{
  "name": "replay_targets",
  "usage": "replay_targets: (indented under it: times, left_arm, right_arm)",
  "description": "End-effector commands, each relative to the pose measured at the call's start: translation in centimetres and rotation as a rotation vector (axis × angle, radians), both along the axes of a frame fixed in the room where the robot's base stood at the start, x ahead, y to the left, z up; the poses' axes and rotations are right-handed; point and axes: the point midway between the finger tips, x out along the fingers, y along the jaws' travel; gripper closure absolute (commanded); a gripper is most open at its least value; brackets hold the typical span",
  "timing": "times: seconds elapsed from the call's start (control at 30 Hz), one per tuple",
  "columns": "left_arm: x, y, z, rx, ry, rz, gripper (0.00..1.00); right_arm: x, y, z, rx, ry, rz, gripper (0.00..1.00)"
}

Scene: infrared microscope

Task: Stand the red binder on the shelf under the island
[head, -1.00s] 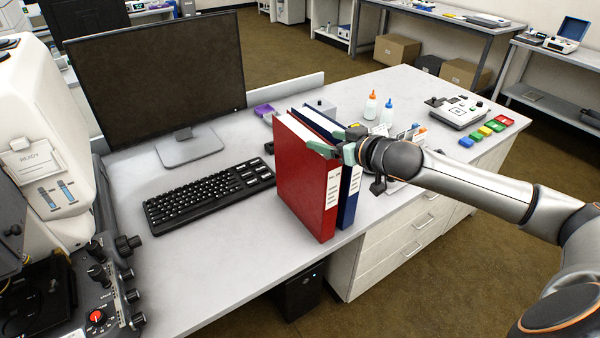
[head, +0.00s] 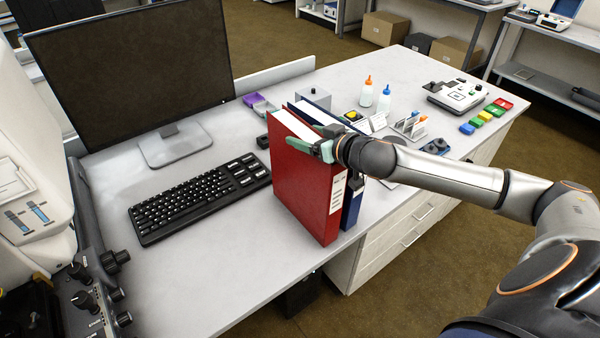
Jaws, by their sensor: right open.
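The red binder (head: 303,189) stands upright on the island worktop (head: 215,275), its labelled spine toward the front edge. A blue binder (head: 352,203) stands close beside it on the right, partly hidden. My right gripper (head: 312,147) is at the top of the red binder, its greenish fingers over the upper spine-side corner. It is open; whether a finger touches the binder cannot be told. My left gripper is not in view. The shelf under the island is not clearly visible; a dark area (head: 300,296) shows below the worktop edge.
A keyboard (head: 200,198) and monitor (head: 130,75) stand left of the binders. The microscope (head: 35,160) is at far left. Bottles (head: 383,97), a card holder (head: 410,125) and a control box (head: 457,96) stand behind my right arm. White drawers (head: 400,240) are below the worktop.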

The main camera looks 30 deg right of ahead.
Motion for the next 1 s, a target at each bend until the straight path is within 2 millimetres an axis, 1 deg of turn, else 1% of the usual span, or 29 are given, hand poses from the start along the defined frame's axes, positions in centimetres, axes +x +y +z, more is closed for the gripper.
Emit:
replay_targets:
  times: [0.2,0.87,0.9,1.0]
  left_arm:
    - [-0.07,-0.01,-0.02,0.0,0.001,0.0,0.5]
    - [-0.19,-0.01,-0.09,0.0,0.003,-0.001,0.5]
    - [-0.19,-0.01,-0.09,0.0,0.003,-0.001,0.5]
    - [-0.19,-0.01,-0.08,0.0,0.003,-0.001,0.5]
  right_arm:
    - [-0.01,0.02,-0.03,0.0,0.0,0.0,0.23]
    - [0.02,-0.02,0.04,-0.001,-0.001,0.0,0.98]
    - [0.02,-0.02,0.04,-0.001,-0.001,0.0,1.0]
    - [0.02,-0.02,0.05,-0.001,-0.001,-0.001,1.0]
